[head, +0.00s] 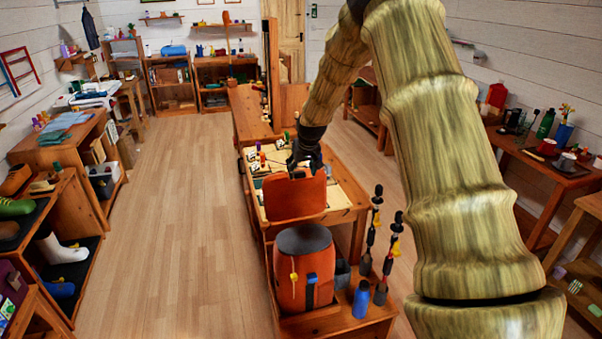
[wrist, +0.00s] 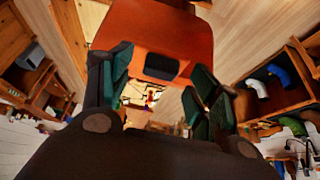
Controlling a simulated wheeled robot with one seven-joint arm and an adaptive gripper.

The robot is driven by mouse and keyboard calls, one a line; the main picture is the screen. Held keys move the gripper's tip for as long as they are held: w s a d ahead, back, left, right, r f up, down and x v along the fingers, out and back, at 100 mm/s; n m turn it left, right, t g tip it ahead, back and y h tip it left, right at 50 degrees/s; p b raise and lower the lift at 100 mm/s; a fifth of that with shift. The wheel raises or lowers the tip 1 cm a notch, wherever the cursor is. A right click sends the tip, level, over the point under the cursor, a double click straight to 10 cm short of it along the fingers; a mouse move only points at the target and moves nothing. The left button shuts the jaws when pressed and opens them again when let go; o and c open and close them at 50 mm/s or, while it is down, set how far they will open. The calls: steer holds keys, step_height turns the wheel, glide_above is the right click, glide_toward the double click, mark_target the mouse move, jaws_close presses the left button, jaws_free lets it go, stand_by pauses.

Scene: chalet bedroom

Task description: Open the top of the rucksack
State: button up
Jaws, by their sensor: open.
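The orange rucksack (head: 305,281) stands upright on a low wooden stand in the head view, with a dark grey round top and a small yellow tag and blue patch on its front. An orange flap (head: 295,198) stands raised behind the dark top, and the flap also fills the upper middle of the wrist view (wrist: 155,32). A dark tab (wrist: 161,66) shows at the flap's edge. My gripper (head: 304,164) is at the flap's upper edge. In the wrist view my gripper (wrist: 158,80) is open, its green-padded fingers either side of the tab; contact cannot be told.
A blue bottle (head: 361,299) and two dark stacked-ornament poles (head: 372,230) stand right of the rucksack. A table (head: 340,196) with small items lies behind the flap. Shoe shelves (head: 90,245) line the left. Open floor (head: 180,220) lies left of the stand.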

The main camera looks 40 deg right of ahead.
steer(key=v, duration=0.9)
steer(key=shift+r, duration=0.15)
steer(key=shift+s+a, duration=0.1)
steer(key=shift+a, duration=0.05)
steer(key=s+a+f+n+g+b, duration=0.1)
steer(key=s+a+f, duration=0.45)
steer(key=f, duration=0.55)
steer(key=s+a+f+b, duration=0.1)
steer(key=s+a+f, duration=0.45)
steer(key=f, duration=0.65)
steer(key=s+a+f+n+g+b, duration=0.1)
steer(key=s+a+f, duration=0.45)
steer(key=f, duration=0.55)
steer(key=s+a+f+g+b, duration=0.1)
steer(key=s+a+f, duration=0.4)
steer(key=s, duration=0.6)
steer(key=s+a+f+n+g+y+b, duration=0.1)
steer(key=s+a+f, duration=0.4)
steer(key=s, duration=0.6)
steer(key=s+a+f+g+b, duration=0.1)
steer(key=s+a+f, duration=0.4)
steer(key=s, duration=0.6)
steer(key=shift+s+f+y, duration=0.3)
steer(key=shift+f, duration=0.25)
steer(key=shift+d, duration=0.1)
